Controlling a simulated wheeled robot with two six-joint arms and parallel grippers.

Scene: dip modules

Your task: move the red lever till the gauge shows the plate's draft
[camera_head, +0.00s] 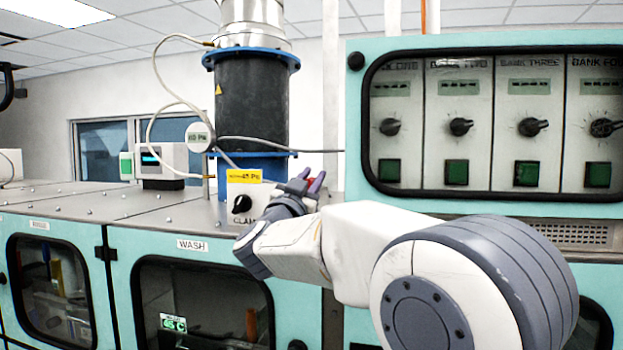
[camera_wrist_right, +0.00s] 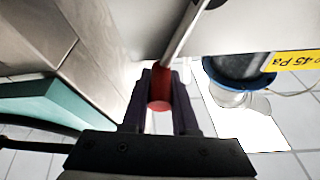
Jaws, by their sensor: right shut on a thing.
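The red lever's grip (camera_wrist_right: 160,92) sits between the fingers of my right gripper (camera_wrist_right: 161,78), at the end of a thin metal rod (camera_wrist_right: 185,35). In the head view my right gripper (camera_head: 308,183) is shut on it beside the blue duct base, and only a bit of red shows. The yellow plate (camera_head: 244,176) reads 45 Pa; part of its text is too small to read. The round white gauge (camera_head: 199,137), left of the dark duct, appears to read 110 Pa, though the digits are blurred. My left gripper is not in view.
The dark duct (camera_head: 250,105) rises behind the grey bench top (camera_head: 110,203). A black knob (camera_head: 242,204) is left of my right gripper. A teal panel with several dials and green buttons (camera_head: 457,173) stands at right. Thin hoses (camera_head: 155,90) hang at the duct's left.

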